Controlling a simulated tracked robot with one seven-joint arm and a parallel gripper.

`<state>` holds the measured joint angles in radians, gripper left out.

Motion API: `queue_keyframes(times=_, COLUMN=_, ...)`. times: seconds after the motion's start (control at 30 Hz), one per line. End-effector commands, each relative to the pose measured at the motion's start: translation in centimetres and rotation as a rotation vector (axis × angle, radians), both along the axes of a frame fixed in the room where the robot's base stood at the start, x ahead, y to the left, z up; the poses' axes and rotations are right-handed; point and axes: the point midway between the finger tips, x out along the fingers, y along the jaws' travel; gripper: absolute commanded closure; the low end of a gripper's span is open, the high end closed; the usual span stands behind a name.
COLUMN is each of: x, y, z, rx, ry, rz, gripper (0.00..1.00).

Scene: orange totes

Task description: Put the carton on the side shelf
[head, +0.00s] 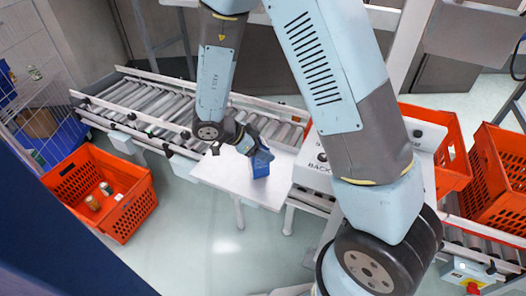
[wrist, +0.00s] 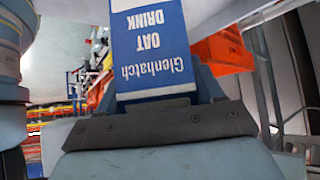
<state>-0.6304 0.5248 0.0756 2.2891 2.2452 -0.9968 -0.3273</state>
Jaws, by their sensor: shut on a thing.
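The carton (head: 261,165) is blue and white. In the wrist view the carton (wrist: 150,50) shows the upside-down words "Glenhatch OAT DRINK". My gripper (head: 252,147) is shut on the carton; in the wrist view the gripper's dark jaw (wrist: 155,126) lies across the carton's near end. The side shelf (head: 222,176) is a white flat board beside the roller conveyor. In the head view the carton appears over the shelf's right part, roughly upright. I cannot tell if its base touches the board. The shelf's bare left part is clear.
A roller conveyor (head: 145,98) runs behind the shelf. An orange tote (head: 125,215) with a few cans stands on the floor at left. More orange totes (head: 498,175) are at right. A wire cage (head: 35,110) stands at far left. My arm hides part of the conveyor.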

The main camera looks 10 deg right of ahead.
Motion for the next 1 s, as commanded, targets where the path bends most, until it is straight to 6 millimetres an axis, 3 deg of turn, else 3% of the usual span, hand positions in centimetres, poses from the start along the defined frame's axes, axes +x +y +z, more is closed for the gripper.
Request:
queue_keyframes(times=0.13, x=-0.02, y=0.03, z=-1.26, rx=-0.002, ry=0.0, rz=0.001, gripper=0.87)
queue_keyframes(times=0.43, x=-0.01, y=0.05, z=-1.39, rx=-0.001, ry=0.0, rz=0.001, gripper=0.87)
queue_keyframes(times=0.47, x=-0.02, y=0.05, z=-1.43, rx=0.0, ry=0.0, rz=0.001, gripper=0.32)
queue_keyframes(times=0.7, x=-0.03, y=0.08, z=-1.4, rx=0.0, ry=-0.001, rz=0.002, gripper=0.09)
queue_keyframes(times=1.0, x=-0.04, y=0.19, z=-1.24, rx=0.0, ry=-0.001, rz=0.003, gripper=0.08)
